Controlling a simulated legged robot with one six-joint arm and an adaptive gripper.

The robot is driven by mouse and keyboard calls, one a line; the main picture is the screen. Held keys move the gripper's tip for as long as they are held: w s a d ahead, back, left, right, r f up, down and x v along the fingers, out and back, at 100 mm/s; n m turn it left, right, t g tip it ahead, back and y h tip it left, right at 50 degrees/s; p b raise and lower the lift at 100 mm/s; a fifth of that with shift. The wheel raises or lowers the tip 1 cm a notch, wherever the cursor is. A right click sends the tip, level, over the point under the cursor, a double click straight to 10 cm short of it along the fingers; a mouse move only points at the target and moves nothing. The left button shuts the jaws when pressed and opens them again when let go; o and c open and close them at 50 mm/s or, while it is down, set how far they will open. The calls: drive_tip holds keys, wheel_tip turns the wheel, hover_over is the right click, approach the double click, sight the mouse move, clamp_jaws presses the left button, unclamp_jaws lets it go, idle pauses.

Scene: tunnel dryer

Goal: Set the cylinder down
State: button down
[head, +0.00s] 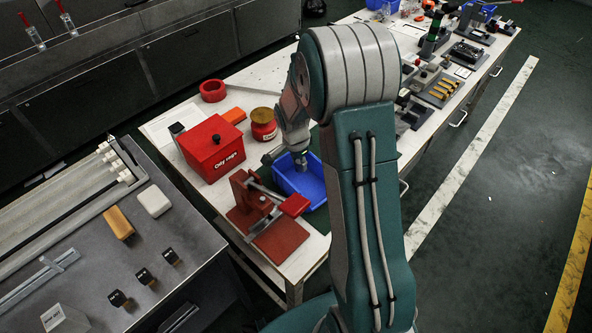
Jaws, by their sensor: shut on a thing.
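My gripper (299,153) points down over the blue bin (312,184), small in the view and partly hidden by my arm. It is shut on a small grey cylinder (301,164), which shows just below the gripper against the inside of the bin. I cannot tell whether the cylinder touches the bin's floor. My arm hides the right part of the bin.
A red box labelled oily rags (213,148) stands left of the bin, with a red jar (263,125) behind. A red press-like tool (265,215) stands in front. Several tools and parts crowd the bench's far end. A grey machine top (95,240) lies at left.

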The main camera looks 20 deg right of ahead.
drive_tip(key=shift+w+a+f, duration=0.1)
drive_tip(key=shift+a+f, duration=0.05)
drive_tip(key=shift+f, duration=0.55)
drive_tip(key=shift+w+a+f, duration=0.1)
drive_tip(key=shift+a+f, duration=0.05)
drive_tip(key=shift+f, duration=0.5)
drive_tip(key=shift+w+a+f, duration=0.1)
drive_tip(key=shift+a+f, duration=0.05)
drive_tip(key=shift+f, duration=0.55)
drive_tip(key=shift+c, duration=2.2)
unclamp_jaws()
drive_tip(key=s+a+r+n+t, duration=0.1)
drive_tip(key=s+a+r+n, duration=0.15)
drive_tip(key=r, duration=0.55)
drive_tip(key=s+a+r+n+t, duration=0.15)
drive_tip(key=s+r, duration=0.25)
drive_tip(key=r, duration=0.5)
drive_tip(key=s+a+r+n, duration=0.2)
drive_tip(key=s+r+n, duration=0.1)
drive_tip(key=r, duration=0.5)
drive_tip(key=s+a+r+n+t, duration=0.1)
drive_tip(key=s+r+n, duration=0.1)
drive_tip(key=s+n, duration=0.2)
drive_tip(key=s+a+r+n+t+y, duration=0.1)
drive_tip(key=s+a+r+n, duration=0.1)
drive_tip(key=s, duration=0.8)
drive_tip(key=shift+s+a+r+n+t, duration=0.15)
drive_tip(key=shift+s+r+n+t, duration=0.25)
drive_tip(key=shift+n, duration=0.6)
